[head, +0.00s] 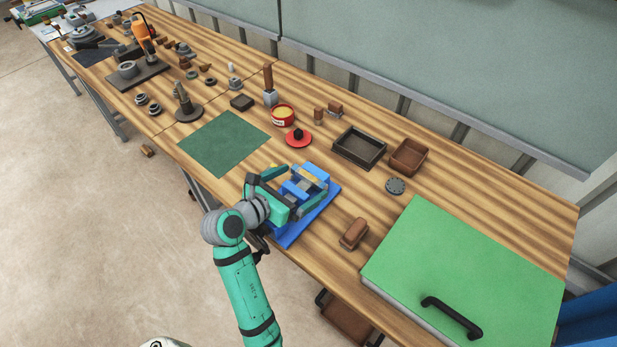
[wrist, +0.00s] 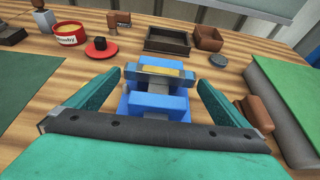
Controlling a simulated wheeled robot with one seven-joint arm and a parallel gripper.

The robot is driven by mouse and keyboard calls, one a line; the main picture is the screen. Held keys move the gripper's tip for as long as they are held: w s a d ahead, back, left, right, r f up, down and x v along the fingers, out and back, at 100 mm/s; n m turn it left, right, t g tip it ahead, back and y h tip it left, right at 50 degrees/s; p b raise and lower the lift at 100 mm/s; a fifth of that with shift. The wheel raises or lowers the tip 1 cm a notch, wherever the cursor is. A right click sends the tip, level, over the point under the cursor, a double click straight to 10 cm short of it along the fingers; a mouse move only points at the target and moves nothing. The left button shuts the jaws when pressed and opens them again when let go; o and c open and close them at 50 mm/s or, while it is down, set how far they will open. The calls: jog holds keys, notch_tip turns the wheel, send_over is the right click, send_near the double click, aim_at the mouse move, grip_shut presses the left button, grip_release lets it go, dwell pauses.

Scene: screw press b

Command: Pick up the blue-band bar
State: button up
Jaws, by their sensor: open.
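A blue press (head: 306,223) stands at the table's front edge on a flat blue base; its blue blocks also show in the wrist view (wrist: 158,104). In the wrist view the space between the fingertips (wrist: 159,78) holds nothing gripped. My gripper hides part of the press in the head view.
A brown block (head: 354,233) and a green board with a black handle (head: 465,265) are to the right. A dark tray (head: 360,147), brown box (head: 409,156), red lid (head: 298,138) and red tin (head: 283,115) stand behind. A green mat (head: 224,142) lies left, mostly clear.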

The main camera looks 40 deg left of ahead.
jog(key=shift+w+f, duration=0.1)
jog(key=shift+w, duration=0.1)
jog(key=c, duration=1.1)
